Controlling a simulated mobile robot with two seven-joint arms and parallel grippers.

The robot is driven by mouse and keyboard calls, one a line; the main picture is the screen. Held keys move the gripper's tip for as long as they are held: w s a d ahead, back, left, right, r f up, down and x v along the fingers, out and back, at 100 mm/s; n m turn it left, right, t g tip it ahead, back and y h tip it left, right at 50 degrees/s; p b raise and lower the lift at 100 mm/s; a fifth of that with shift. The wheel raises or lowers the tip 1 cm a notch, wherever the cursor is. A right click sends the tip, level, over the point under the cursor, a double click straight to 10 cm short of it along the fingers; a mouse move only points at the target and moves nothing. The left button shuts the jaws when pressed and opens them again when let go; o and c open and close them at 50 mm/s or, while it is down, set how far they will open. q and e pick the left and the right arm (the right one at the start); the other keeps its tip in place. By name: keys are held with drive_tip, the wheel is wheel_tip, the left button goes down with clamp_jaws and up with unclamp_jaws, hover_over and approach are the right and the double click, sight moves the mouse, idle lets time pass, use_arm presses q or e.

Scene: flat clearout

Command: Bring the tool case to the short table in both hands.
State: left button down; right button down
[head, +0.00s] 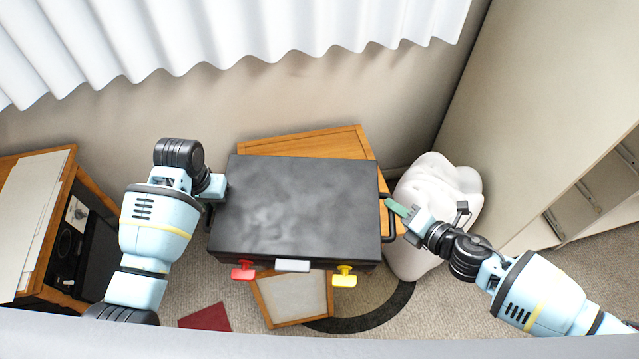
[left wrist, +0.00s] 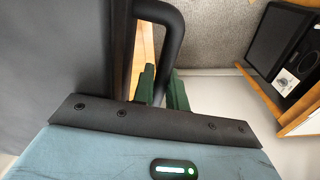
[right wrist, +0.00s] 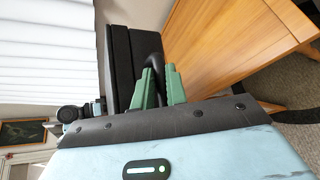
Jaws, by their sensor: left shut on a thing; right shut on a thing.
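The tool case (head: 295,205) is a black, flat-topped box in the middle of the head view, with red and yellow latches on its near side. My left gripper (head: 212,198) is at its left end, shut on the side handle (left wrist: 172,45); its green fingers (left wrist: 160,88) show in the left wrist view. My right gripper (head: 394,212) is shut on the handle at the right end, and its fingers (right wrist: 160,86) show in the right wrist view. A low wooden table (head: 300,143) shows behind and under the case; I cannot tell whether they touch.
A wooden cabinet (head: 55,220) with a dark device stands at the left. A white beanbag-like seat (head: 435,190) is close by my right gripper. A framed panel (head: 295,297) and a dark red item (head: 206,318) lie low in front. A white curtain (head: 230,30) hangs behind.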

use_arm(q)
drive_tip(key=shift+w+d+r, duration=0.2)
drive_tip(key=shift+d, duration=0.25)
use_arm(e)
drive_tip(key=shift+w+d+r, duration=0.1)
drive_tip(key=shift+d+r, duration=0.1)
drive_tip(key=shift+d, duration=0.25)
use_arm(q)
drive_tip(key=shift+f, duration=0.1)
